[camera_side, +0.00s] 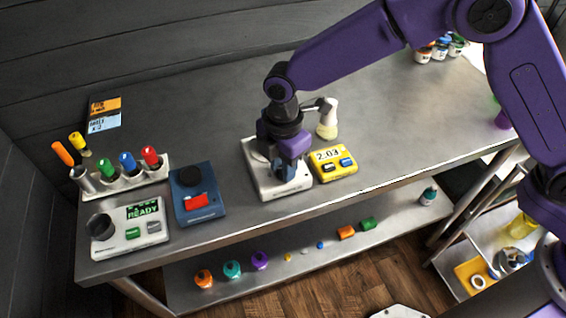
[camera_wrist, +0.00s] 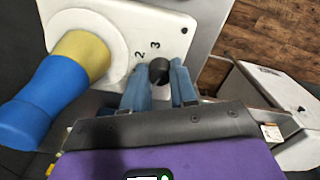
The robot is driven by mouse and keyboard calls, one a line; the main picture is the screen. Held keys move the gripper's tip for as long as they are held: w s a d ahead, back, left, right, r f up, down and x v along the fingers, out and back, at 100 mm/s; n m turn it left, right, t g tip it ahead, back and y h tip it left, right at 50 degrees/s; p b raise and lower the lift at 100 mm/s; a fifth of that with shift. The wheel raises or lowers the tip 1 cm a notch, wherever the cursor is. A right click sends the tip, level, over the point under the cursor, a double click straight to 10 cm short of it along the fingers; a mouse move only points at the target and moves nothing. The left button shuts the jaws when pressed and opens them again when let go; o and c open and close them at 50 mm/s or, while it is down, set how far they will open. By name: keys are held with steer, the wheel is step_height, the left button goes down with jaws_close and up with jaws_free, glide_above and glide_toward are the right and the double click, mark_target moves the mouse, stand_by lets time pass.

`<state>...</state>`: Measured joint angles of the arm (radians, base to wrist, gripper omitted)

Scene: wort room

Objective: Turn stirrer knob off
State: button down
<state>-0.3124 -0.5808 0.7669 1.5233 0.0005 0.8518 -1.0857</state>
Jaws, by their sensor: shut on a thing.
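The stirrer (camera_side: 262,187) is a white block on the bench, partly hidden under my gripper (camera_side: 287,178) in the side view. In the wrist view its white top (camera_wrist: 122,22) shows a round plate and the printed marks 2 and 3. The stirrer knob (camera_wrist: 158,71) is small and black, at the stirrer's edge. My gripper's blue fingers (camera_wrist: 159,80) are shut on the knob, one on each side. The knob's pointer cannot be made out. A blue and yellow vessel-like thing (camera_wrist: 55,90) stands on the plate in the wrist view.
A yellow timer (camera_side: 333,162) reading 2:03 sits close right of the stirrer. The bench right of the timer is clear.

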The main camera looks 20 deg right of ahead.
steer(key=shift+r, duration=0.1)
steer(key=c, duration=0.9)
jaws_free()
step_height(320, 180, up, 17)
steer(key=shift+r, duration=0.2)
steer(key=s+d+f+m, duration=0.2)
steer(key=s+d+m, duration=0.1)
steer(key=s+d, duration=0.5)
steer(key=s+d+f+m, duration=0.2)
steer(key=s+d, duration=0.6)
steer(key=d, duration=0.6)
steer(key=s+d+f+m, duration=0.2)
steer(key=s+d+m, duration=0.3)
steer(key=s+d, duration=0.3)
steer(key=d, duration=0.3)
